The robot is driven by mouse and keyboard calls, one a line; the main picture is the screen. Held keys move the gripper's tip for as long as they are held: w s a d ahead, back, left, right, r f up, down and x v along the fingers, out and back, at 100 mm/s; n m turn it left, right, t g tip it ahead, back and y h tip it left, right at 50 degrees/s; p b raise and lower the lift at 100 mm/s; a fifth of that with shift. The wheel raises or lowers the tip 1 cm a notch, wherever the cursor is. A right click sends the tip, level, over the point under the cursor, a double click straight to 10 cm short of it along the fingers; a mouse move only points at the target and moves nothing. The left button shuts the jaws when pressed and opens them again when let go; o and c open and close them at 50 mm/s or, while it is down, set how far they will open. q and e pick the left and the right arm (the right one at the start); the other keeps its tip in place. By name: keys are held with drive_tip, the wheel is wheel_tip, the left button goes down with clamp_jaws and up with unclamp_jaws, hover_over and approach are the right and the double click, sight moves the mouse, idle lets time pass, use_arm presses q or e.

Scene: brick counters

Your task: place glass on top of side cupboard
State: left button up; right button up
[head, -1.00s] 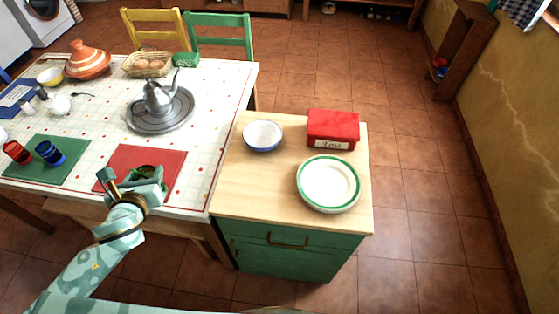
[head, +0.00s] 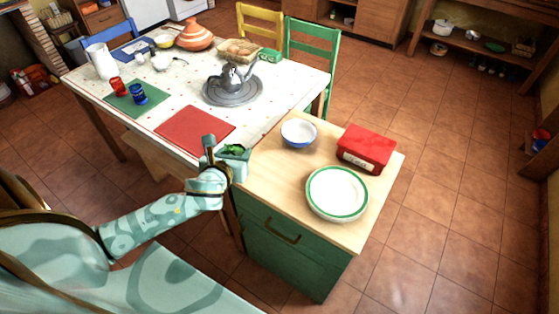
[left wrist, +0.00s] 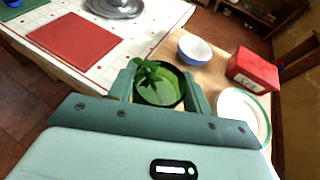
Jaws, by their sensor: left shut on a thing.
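I cannot tell exactly how high the glass is above the top. My right gripper is not in view.
The top's left and front-left part is bare. The table with a red mat (head: 195,131) adjoins on the left.

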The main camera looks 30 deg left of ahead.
use_arm(q)
drive_tip(key=w+d+f+b, duration=0.1)
drive_tip(key=w+f+b, duration=0.1)
drive_tip(key=w+f, duration=0.1)
drive_tip(key=w+d+f+b, duration=0.1)
drive_tip(key=w+f+b, duration=0.1)
drive_tip(key=w+f, duration=0.2)
drive_tip(key=w+d+f+b, duration=0.1)
drive_tip(key=w+f+b, duration=0.2)
drive_tip(key=w+f, duration=0.1)
drive_tip(key=shift+w+d+f, duration=0.1)
drive_tip(key=shift+f, duration=0.55)
drive_tip(key=shift+r, duration=0.2)
drive_tip(key=o, duration=1.3)
drive_tip(key=shift+f, duration=0.15)
drive_tip(key=shift+o, duration=0.2)
